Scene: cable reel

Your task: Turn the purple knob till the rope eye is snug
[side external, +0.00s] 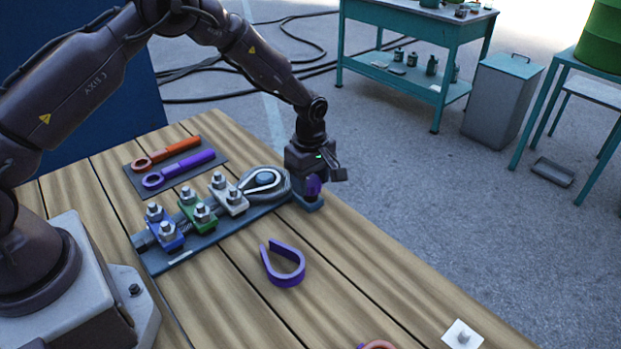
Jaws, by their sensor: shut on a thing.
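The purple knob (313,185) sits at the far right end of the grey fixture plate (208,244). My gripper (314,180) points down over it and is shut on it; the fingers partly hide the knob. I cannot tell how tightly the eye sits on the post.
An orange wrench (168,151) and a purple wrench (180,168) lie on a dark mat behind the fixture. A loose purple U-shaped piece (284,268) lies in front. A white square with a peg (462,335) is near the front right. The right side of the wooden table is mostly clear.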

